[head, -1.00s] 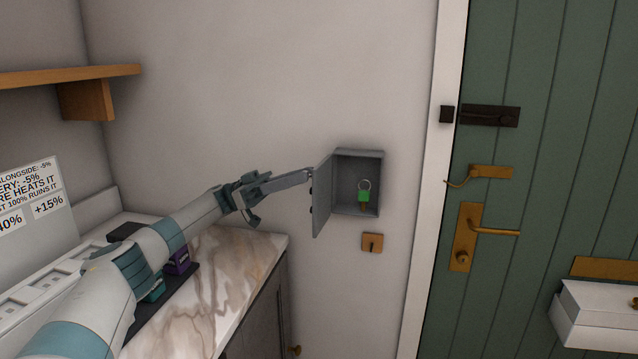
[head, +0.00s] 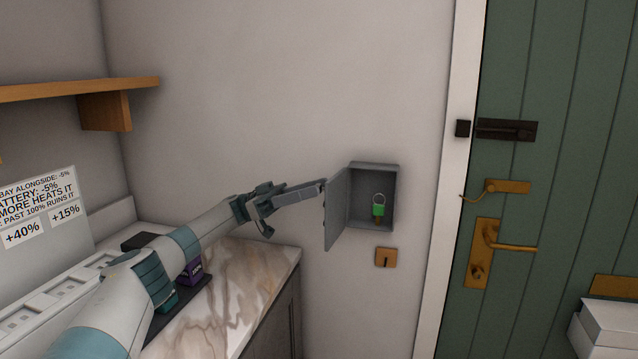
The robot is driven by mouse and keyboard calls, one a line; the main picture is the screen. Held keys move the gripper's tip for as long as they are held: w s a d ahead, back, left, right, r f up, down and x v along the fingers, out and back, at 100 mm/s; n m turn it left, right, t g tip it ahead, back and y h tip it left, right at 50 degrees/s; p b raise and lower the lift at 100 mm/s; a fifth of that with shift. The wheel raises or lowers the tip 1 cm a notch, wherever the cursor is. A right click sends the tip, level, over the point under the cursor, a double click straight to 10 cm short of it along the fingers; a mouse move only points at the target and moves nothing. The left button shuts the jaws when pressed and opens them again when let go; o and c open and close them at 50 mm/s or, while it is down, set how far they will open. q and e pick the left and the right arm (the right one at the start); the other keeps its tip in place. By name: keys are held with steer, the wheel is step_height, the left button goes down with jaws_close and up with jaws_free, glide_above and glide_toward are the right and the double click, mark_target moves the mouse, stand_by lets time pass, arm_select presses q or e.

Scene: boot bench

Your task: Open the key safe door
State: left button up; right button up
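The key safe (head: 375,167) is a small grey box on the wall. Its grey door (head: 337,210) stands swung out from the box's left side, and the inside shows. Contact is hard to judge, and so is whether the fingers are apart or closed. My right gripper is not in view.
A marble-topped cabinet (head: 262,262) stands below left, under my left arm. A wooden shelf (head: 60,88) is on the left wall. A small wooden plate (head: 386,257) is below the safe. A green door (head: 570,70) with brass handles is at right. The wall above the safe is clear.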

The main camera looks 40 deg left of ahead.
arm_select(q)
steer(key=shift+r, duration=0.1)
